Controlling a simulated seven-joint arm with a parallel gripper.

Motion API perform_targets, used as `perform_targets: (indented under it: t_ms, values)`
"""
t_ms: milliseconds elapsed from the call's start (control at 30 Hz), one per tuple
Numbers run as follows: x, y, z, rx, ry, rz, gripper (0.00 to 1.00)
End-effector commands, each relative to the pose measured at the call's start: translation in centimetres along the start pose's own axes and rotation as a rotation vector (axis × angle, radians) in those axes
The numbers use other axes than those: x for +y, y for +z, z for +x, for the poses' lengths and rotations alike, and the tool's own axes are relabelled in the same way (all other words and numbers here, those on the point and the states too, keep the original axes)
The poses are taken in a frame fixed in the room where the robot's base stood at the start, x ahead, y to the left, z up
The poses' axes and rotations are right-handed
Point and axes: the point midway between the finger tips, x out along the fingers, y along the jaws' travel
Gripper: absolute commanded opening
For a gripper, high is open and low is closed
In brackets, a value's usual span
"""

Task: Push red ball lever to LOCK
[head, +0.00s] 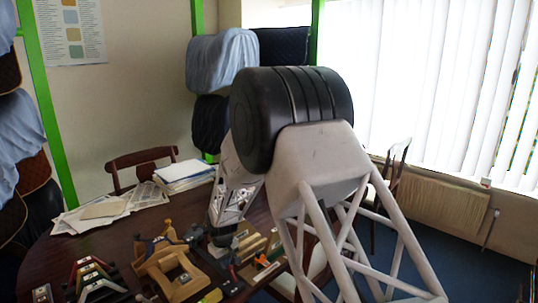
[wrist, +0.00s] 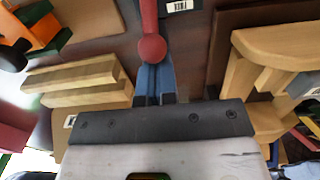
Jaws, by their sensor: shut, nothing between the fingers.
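The red ball lever shows in the wrist view as a round red ball (wrist: 152,48) on a red rod (wrist: 149,14) that runs to the top edge. My gripper (wrist: 155,76) is shut and empty. Its fingertips lie right at the ball, which overlaps their ends in the picture; I cannot tell whether they touch. In the head view my gripper (head: 222,238) is low over the table, partly behind my arm. The red ball and any LOCK mark cannot be made out there.
Wooden saddle-like frames (head: 170,272) stand close by on the dark table (head: 100,236). In the wrist view, wooden blocks (wrist: 75,83) lie left and a wooden stand (wrist: 280,50) is right. Papers (head: 184,172) lie at the back; a chair (head: 142,160) stands behind.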

Motion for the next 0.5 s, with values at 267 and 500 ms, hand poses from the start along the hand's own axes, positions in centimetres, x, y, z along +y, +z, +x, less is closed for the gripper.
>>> perform_targets:
  t_ms: [267, 500]
  values:
    - [0.00, 0.03, 0.00, 0.000, 0.000, 0.000, 0.00]
    - [0.00, 0.38, 0.00, 0.000, 0.000, 0.000, 0.00]
